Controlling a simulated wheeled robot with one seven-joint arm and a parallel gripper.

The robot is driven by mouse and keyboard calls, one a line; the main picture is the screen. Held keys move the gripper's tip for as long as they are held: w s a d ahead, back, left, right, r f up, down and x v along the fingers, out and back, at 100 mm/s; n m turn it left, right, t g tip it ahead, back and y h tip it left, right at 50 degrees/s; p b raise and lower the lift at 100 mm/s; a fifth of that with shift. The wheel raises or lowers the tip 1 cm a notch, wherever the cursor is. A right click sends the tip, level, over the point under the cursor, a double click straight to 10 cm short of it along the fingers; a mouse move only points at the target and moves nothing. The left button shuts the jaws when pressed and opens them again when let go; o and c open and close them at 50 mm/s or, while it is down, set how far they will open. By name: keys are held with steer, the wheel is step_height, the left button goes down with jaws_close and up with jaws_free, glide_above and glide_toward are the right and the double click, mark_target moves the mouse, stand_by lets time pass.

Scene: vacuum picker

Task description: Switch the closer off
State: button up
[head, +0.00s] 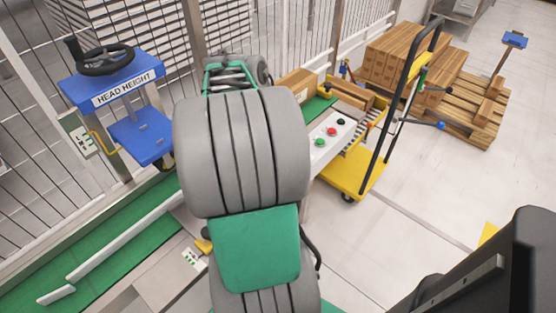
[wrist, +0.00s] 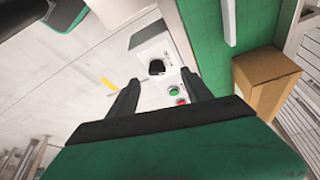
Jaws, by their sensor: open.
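A pale control panel (head: 324,151) in the head view carries a green button (head: 320,142), a red button (head: 332,131) and a black knob (head: 341,121). I cannot tell from the pictures which control belongs to the closer. In the wrist view a green button (wrist: 174,91) and a red button (wrist: 181,101) show near the right finger, and a dark round part (wrist: 157,67) sits on a white box (wrist: 150,45) ahead. My gripper (wrist: 159,77) is open, with nothing visible held between its fingers. In the head view my arm hides most of the gripper.
A cardboard box (wrist: 266,82) lies right of the gripper in the wrist view, beside a green belt (wrist: 210,50). In the head view a yellow trolley (head: 350,178) stands right of the panel, with pallets (head: 470,115) behind. A blue stand (head: 140,135) and wire fence are left.

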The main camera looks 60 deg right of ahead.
steer(key=shift+m+g, duration=0.3)
steer(key=shift+m, duration=0.6)
steer(key=x, duration=0.3)
steer(key=s+d+b+x, duration=0.1)
steer(key=x, duration=0.5)
steer(key=shift+s+d+r, duration=0.15)
steer(key=shift+s+d, duration=0.1)
steer(key=shift+d, duration=0.1)
steer(key=shift+c, duration=0.5)
jaws_close()
